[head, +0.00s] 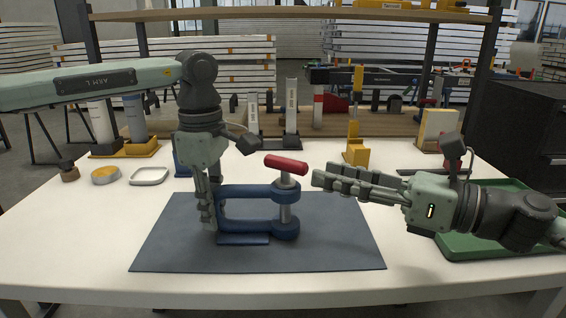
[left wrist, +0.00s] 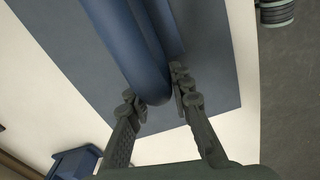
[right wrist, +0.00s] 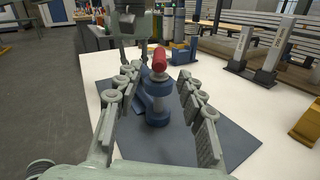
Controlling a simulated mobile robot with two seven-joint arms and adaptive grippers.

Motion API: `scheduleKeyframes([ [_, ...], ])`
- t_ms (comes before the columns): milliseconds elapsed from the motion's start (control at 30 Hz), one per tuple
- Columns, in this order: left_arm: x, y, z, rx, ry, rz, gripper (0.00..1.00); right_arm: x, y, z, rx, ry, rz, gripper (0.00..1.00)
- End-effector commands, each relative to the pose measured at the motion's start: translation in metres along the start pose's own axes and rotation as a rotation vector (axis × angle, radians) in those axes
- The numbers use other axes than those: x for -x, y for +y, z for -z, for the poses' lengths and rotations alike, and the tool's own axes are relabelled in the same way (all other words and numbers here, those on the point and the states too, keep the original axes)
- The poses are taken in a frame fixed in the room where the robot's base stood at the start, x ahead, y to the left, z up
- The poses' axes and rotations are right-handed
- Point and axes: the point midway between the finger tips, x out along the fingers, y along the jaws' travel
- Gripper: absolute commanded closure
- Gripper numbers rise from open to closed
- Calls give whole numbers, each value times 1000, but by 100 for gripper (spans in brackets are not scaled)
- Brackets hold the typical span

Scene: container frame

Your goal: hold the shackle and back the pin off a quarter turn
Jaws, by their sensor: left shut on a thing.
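The blue shackle (head: 245,190) lies on its side on the dark mat, its bow to the left and its ears to the right. The pin (head: 286,212) stands upright through both ears, with a red cross handle (head: 286,164) on top. My left gripper (head: 210,212) points down and is shut on the bow; the left wrist view shows its fingers (left wrist: 158,103) on either side of the blue bow (left wrist: 150,80). My right gripper (head: 318,180) is open and empty, just right of the pin, level with a spot slightly below the handle. In the right wrist view the red handle (right wrist: 159,60) stands between the open fingers, farther out.
The dark mat (head: 340,250) lies on a white table (head: 60,240). A green tray (head: 460,248) sits under my right arm. The front of the mat is clear.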

Motion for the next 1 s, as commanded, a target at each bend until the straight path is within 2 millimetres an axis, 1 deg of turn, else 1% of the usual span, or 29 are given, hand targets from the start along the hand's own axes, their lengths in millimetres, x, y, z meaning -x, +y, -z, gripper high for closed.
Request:
scheduleKeyframes([
  [333, -2, -2, -1, -5, 1, 8, 100, -34, 1, -2, 6, -1, -3, 61],
  [400, -2, -2, -1, -5, 1, 8, 100, -45, 1, -2, 3, -4, -5, 61],
  [700, -2, -2, -1, -5, 1, 8, 100, -82, 1, -1, 2, -1, -3, 61],
  [833, -2, -2, -1, -4, 1, 8, 100, -90, 1, 0, 1, 0, -2, 61],
  [1000, -2, -2, -1, -4, 1, 8, 100, -92, 0, 1, 0, 1, -1, 61],
])
